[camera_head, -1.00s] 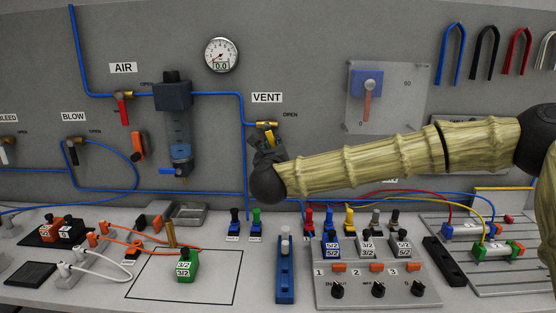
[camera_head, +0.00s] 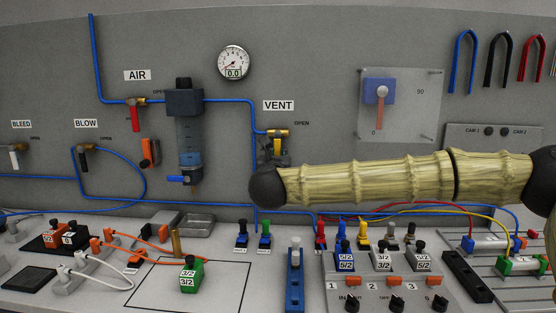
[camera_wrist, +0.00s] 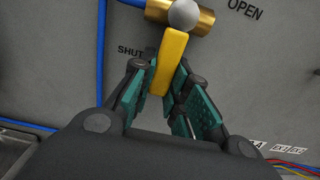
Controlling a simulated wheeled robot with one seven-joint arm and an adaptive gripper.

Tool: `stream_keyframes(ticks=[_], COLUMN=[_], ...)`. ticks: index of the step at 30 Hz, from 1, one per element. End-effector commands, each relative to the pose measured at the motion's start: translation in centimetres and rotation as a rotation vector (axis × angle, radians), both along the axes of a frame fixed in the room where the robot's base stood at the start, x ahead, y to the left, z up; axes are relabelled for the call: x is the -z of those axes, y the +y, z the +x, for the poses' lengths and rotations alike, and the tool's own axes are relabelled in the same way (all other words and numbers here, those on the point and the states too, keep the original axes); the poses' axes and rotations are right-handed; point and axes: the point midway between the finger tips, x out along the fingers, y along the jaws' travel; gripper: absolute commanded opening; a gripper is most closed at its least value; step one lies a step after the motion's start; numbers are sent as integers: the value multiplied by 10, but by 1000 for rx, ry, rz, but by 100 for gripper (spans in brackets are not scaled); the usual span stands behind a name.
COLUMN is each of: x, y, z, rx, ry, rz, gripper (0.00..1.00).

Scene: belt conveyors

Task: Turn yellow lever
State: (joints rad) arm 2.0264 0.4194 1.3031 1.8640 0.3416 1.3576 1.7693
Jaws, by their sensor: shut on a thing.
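The yellow lever (camera_wrist: 170,62) hangs down from the brass VENT valve (camera_wrist: 186,15) in the wrist view, tilted slightly with its lower end toward the left. My gripper (camera_wrist: 163,88) is shut on the lower part of the lever, with a teal-padded finger on each side. In the head view the brass VENT valve (camera_head: 278,134) sits under the VENT label (camera_head: 278,105), with the yellow lever (camera_head: 278,150) below it. My gripper (camera_head: 274,160) is at the lever there, partly hidden behind my wrist. "SHUT" and "OPEN" are printed beside the valve.
A blue hose (camera_head: 227,100) runs along the panel to the VENT valve. The AIR valve's red lever (camera_head: 135,118) and a filter unit (camera_head: 190,140) are to the left. Small colored valves (camera_head: 345,255) and a blue block (camera_head: 295,280) stand on the bench below my arm.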

Motion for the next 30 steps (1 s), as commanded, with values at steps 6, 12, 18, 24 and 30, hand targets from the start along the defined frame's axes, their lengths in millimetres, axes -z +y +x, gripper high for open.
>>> stream_keyframes(ticks=[6, 12, 18, 24, 30], x=[0, 0, 0, 0, -1], y=[0, 0, 0, 1, 0], z=[0, 0, 0, -9, -40], rx=[0, 0, -1, -2, -2], ry=[1, 0, 0, 0, 0], rz=[2, 1, 0, 0, 0], gripper=[0, 39, 39, 39, 39])
